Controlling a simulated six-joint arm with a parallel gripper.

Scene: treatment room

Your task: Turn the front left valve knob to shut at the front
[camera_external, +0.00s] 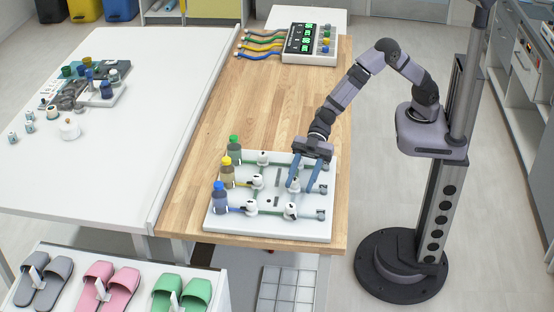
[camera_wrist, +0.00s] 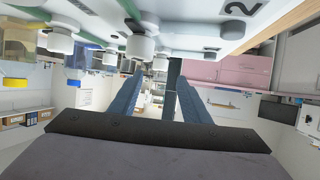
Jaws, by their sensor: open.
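A white valve board (camera_external: 225,222) lies on the wooden bench top and carries several white knobs. The knob nearest the front left (camera_external: 250,207) stands on the blue line beside the blue-capped bottle (camera_external: 220,198). Another knob (camera_external: 290,210) is to its right. My gripper (camera_external: 301,188) points down over the right part of the board, its two blue fingers apart and beside the middle-row knob (camera_external: 294,184), to the right of the front left knob. In the wrist view my gripper (camera_wrist: 160,85) is open, with white knobs (camera_wrist: 140,46) beyond the fingertips. Knob pointer angles are too small to read.
Yellow-capped (camera_external: 227,172) and green-capped (camera_external: 235,150) bottles line the board's left edge. A control box (camera_external: 310,45) with coloured cables is at the back. A white table (camera_external: 120,150) with small items adjoins on the left. Bare wood (camera_external: 250,110) lies behind the board.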

